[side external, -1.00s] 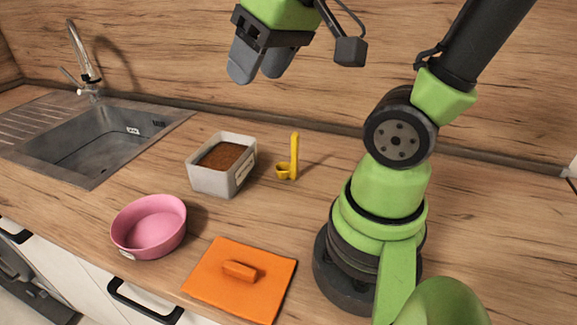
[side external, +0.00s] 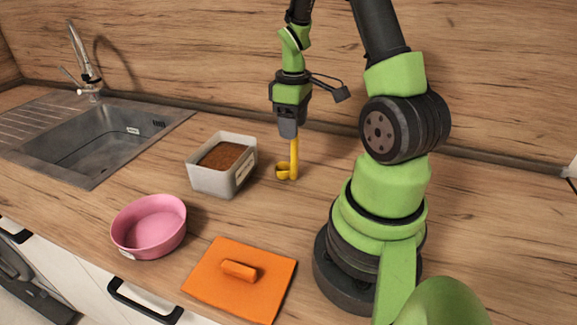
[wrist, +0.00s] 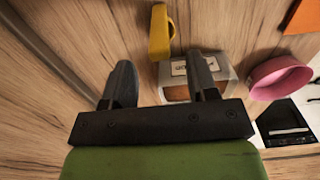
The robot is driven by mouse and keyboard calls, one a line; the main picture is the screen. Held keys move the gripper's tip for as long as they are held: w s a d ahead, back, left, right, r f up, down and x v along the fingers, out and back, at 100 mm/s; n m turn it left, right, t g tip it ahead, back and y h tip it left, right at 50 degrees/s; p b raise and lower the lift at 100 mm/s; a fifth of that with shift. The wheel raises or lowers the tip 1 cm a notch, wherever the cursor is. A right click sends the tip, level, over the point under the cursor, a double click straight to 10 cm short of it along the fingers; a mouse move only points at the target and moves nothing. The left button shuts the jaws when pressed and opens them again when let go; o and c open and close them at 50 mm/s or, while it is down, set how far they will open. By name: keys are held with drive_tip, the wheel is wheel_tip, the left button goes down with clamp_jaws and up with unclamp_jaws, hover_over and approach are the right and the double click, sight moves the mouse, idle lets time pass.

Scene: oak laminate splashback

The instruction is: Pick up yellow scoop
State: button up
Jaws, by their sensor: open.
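The yellow scoop (side external: 295,158) stands on the counter with its handle upright and its round bowl at the foot, on the left side. My gripper (side external: 289,133) points down at the top of the handle, and its fingers hide the handle's upper end in the side view. In the wrist view my gripper (wrist: 161,66) is open, with its two fingers well apart. The yellow scoop (wrist: 160,38) shows there between the lines of the fingers, around and beyond the tips. I cannot tell whether a finger touches it.
A grey-white tub (side external: 212,180) of brown granules stands just left of the scoop. A pink bowl (side external: 150,230) and an orange cloth (side external: 210,292) with an orange block (side external: 239,270) lie nearer the front. A sink (side external: 100,145) is at left. The wooden splashback (side external: 200,60) rises behind.

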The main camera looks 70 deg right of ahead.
sight(292, 143)
drive_tip(key=shift+w+f, duration=0.1)
drive_tip(key=shift+f, duration=2.65)
clamp_jaws()
drive_tip(key=shift+r, duration=0.1)
wheel_tip(292, 143, up, 10)
drive_tip(key=shift+f, duration=0.1)
